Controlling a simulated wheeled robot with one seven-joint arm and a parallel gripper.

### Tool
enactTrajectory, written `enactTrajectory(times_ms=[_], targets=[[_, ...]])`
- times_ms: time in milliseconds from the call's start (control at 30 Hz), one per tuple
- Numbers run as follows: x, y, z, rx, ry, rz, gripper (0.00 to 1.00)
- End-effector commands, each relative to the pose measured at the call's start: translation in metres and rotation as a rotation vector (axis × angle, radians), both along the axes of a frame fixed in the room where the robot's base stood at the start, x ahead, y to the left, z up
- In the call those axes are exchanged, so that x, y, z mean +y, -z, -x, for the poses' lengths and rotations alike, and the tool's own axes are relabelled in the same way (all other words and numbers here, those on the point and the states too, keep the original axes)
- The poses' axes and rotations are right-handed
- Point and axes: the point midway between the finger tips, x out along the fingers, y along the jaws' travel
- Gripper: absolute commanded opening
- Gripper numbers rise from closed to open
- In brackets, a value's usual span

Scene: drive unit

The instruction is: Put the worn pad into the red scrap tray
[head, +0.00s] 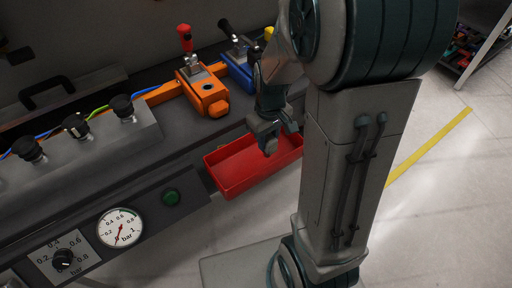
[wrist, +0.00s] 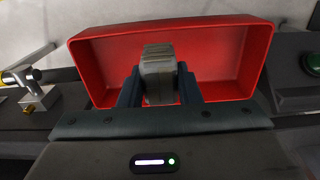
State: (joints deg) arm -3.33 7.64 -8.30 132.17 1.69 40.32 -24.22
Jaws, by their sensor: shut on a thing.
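The red scrap tray (head: 232,176) sits at the front edge of the bench in the head view. It also fills the upper part of the wrist view (wrist: 215,62), and its visible floor is empty. My gripper (head: 277,140) is over the tray in the head view. In the wrist view my gripper (wrist: 160,88) is shut on a grey block-like piece, the worn pad (wrist: 158,70), held upright between the two fingers. The pad lies in front of the tray's inside in that view. I cannot tell whether it touches the tray. In the head view the pad is hard to make out.
An orange unit with a red-knobbed lever (head: 205,92) and a blue unit (head: 238,68) stand behind the tray. A green button (head: 171,197) and a pressure gauge (head: 120,228) are on the panel at left. Open floor lies to the right, with a yellow line (head: 430,148).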

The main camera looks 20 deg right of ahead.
Motion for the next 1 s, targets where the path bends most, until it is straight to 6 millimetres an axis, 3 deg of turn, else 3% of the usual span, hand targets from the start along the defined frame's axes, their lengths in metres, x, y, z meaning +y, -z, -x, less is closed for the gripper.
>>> enactTrajectory(times_ms=[133,300,633,1000], targets=[[0.016,0.016,-0.020,0.001,-0.002,0.000,0.03],[0.025,0.023,-0.031,-0.001,0.000,0.000,0.03],[0.025,0.062,-0.031,0.001,0.001,-0.001,0.03],[0.025,0.067,-0.032,-0.002,0.001,-0.001,0.03]])
